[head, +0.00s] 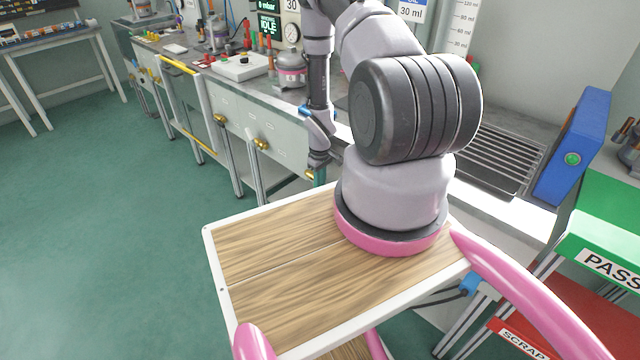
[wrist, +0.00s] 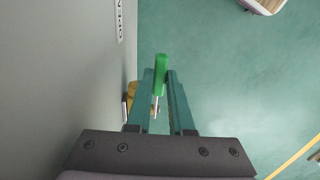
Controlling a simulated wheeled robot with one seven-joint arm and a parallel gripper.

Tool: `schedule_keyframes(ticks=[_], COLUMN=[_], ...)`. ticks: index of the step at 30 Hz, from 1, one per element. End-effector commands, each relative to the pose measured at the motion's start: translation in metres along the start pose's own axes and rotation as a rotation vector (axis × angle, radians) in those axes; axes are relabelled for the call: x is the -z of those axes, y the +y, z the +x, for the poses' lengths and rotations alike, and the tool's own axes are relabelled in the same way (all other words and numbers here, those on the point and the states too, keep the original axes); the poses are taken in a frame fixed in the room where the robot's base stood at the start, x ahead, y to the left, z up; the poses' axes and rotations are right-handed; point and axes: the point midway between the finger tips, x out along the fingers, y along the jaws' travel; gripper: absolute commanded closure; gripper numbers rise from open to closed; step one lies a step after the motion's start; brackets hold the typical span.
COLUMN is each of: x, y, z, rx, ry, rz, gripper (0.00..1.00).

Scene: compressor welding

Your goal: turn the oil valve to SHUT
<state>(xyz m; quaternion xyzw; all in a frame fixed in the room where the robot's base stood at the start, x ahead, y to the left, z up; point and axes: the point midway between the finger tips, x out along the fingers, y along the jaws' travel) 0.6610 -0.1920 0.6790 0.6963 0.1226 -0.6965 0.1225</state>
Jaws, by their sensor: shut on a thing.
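The oil valve shows in the wrist view as a brass body (wrist: 131,92) on the grey panel, with a green lever handle (wrist: 161,68) on a thin metal stem. My gripper (wrist: 160,78) has its two teal fingers on either side of the green handle and is shut on it. An OPEN label (wrist: 120,20) is on the panel ahead of the valve. In the head view, my gripper (head: 319,174) is low at the bench front, beside a brass fitting (head: 310,174). The handle is mostly hidden there, and no SHUT label is visible.
Brass fittings (head: 261,144) stick out along the bench front (head: 240,118). My arm blocks part of the bench. A blue box (head: 573,150) and a green PASS tray (head: 600,240) stand at the right. The green floor (head: 120,220) at the left is clear.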

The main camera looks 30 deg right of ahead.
Motion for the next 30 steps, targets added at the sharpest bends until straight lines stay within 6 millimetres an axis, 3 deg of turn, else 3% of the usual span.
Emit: schedule_keyframes(ticks=[19, 30], x=[0.002, 0.01], y=[0.001, 0.0], z=[-0.002, -0.013], rx=[-0.002, -0.003], ry=[-0.021, -0.234], rz=[0.0, -0.002], gripper=[1.0, 1.0])
